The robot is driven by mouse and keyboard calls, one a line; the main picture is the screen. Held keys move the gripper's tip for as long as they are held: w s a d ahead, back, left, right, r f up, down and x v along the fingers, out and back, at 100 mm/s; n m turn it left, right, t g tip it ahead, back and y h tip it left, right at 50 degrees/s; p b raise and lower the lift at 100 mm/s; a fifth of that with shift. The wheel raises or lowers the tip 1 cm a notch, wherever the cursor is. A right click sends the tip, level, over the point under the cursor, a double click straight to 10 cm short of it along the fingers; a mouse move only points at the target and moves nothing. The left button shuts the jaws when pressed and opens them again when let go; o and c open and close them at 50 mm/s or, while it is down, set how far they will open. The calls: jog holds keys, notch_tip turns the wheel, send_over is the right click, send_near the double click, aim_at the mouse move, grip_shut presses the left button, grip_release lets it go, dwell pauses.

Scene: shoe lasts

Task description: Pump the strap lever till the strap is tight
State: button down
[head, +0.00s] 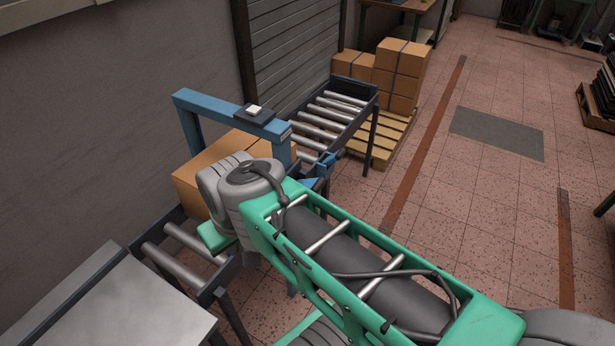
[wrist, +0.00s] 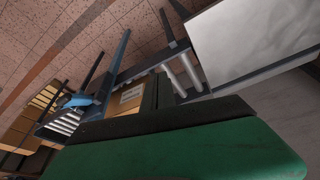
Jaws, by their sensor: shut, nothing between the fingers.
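A cardboard box (head: 192,182) sits on the roller conveyor under a blue arch (head: 185,103). Part of it shows in the wrist view (wrist: 132,97) with a pale label. A blue bracket-like part (head: 310,183) is beside the arch's right foot, partly behind my arm; I cannot tell whether it is the strap lever. I make out no strap on this box. My gripper (wrist: 157,92) shows dark fingers close together in the wrist view, shut and empty, in front of the box in the picture. I cannot tell whether it touches anything. In the head view my arm hides it.
The conveyor rollers (head: 325,118) run on behind the arch. A small dark device (head: 252,115) sits on the arch top. Strapped cartons (head: 401,70) stand on a wooden pallet (head: 383,140). A grey flat table top (head: 130,310) is at front left. The floor at right is mostly clear.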

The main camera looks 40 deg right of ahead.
jog(key=w+d+r+n+p, duration=0.15)
jog(key=w+d+r, duration=0.25)
jog(key=w+d, duration=0.4)
jog(key=d+n+t+y+p, duration=0.1)
jog(key=d+n+p, duration=0.1)
jog(key=d, duration=2.2)
jog(key=shift+s+d+r+y, duration=0.3)
jog(key=shift+s+d, duration=0.1)
